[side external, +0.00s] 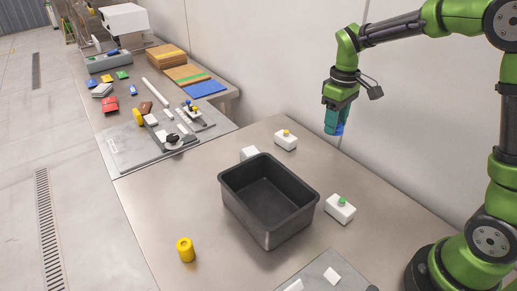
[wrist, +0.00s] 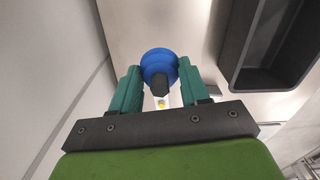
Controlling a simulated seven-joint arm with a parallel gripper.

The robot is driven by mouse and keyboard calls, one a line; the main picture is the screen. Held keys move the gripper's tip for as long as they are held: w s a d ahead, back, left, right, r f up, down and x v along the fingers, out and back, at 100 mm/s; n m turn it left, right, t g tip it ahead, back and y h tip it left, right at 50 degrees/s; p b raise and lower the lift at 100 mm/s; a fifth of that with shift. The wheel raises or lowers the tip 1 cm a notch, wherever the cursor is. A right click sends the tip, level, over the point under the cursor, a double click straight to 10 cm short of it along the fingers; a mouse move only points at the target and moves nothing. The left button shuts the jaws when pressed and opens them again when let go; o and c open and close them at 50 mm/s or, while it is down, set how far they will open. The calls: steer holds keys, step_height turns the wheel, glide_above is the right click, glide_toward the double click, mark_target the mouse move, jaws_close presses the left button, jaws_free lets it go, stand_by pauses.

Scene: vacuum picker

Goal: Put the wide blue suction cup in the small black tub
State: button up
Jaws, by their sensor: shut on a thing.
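The wide blue suction cup (wrist: 159,62) is between the teal fingers of my gripper (wrist: 158,82) in the wrist view, with its dark stem toward the palm. In the side view, my gripper (side external: 333,124) is shut on it and points down, well above the table. Only a little of the blue cup (side external: 339,129) shows there, at the fingertips. The small black tub (side external: 268,200) stands on the table, lower and to the left of my gripper. It looks empty. The tub's rim also shows in the wrist view (wrist: 232,45), at the upper right.
A yellow cylinder (side external: 185,250) stands at the front left. A wall (side external: 290,60) runs behind the table. Various parts lie on the far bench.

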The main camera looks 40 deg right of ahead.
steer(key=w+a+n, duration=0.2)
steer(key=a+n, duration=0.8)
steer(key=a, duration=0.1)
steer(key=n, duration=1.1)
glide_above(266, 209)
steer(key=shift+s+a, duration=0.1)
steer(key=shift+a, duration=0.1)
step_height(266, 209, down, 11)
steer(key=shift+d+r, duration=0.15)
steer(key=shift+r, duration=0.05)
steer(key=shift+f, duration=2.15)
steer(key=shift+f, duration=0.15)
steer(key=o, duration=1)
